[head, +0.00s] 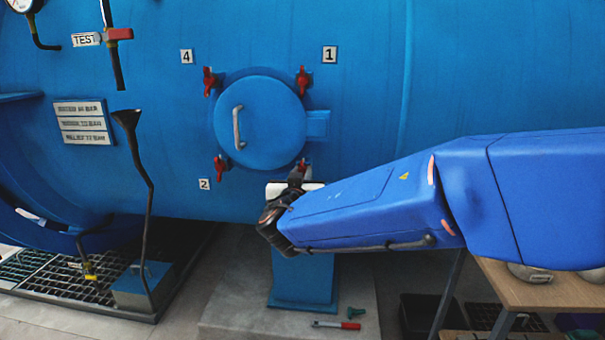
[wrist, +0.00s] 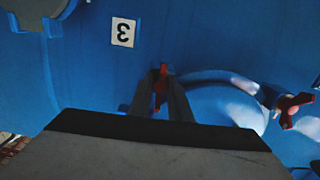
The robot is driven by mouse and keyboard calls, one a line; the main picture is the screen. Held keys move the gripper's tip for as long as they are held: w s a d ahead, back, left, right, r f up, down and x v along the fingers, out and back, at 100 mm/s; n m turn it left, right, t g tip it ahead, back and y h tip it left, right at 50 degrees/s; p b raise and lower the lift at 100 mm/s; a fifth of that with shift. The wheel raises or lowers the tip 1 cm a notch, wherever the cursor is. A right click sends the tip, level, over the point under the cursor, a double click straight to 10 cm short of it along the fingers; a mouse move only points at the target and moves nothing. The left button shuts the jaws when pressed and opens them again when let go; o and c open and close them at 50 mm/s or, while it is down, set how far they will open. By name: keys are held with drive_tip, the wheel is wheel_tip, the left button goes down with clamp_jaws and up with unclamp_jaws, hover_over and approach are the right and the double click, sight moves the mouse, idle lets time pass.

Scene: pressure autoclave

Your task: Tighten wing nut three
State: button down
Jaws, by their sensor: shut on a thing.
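Wing nut three (wrist: 160,86) is red and sits between the two fingers of my gripper (wrist: 161,98) in the wrist view, beside the upside-down label 3 (wrist: 123,32). The fingers are shut on it. In the head view my gripper (head: 297,177) is at the lower right of the round blue door (head: 265,120). Only a bit of the red nut (head: 304,164) shows there above the dark fingers. How tight the nut is cannot be told.
Other red wing nuts sit by label 4 (head: 187,57), label 1 (head: 329,54) and label 2 (head: 204,184). The door has a grey handle (head: 237,128). Below stands a blue pedestal (head: 302,280). A wooden table (head: 540,285) is at the lower right, under my arm.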

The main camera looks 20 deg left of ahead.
drive_tip(key=shift+f+m, duration=0.15)
drive_tip(key=shift+m, duration=0.15)
idle(0.4)
drive_tip(key=c, duration=1.6)
unclamp_jaws()
drive_tip(key=shift+c, duration=0.2)
drive_tip(key=shift+s, duration=0.1)
drive_tip(key=v, duration=1.7)
drive_tip(key=shift+s, duration=0.15)
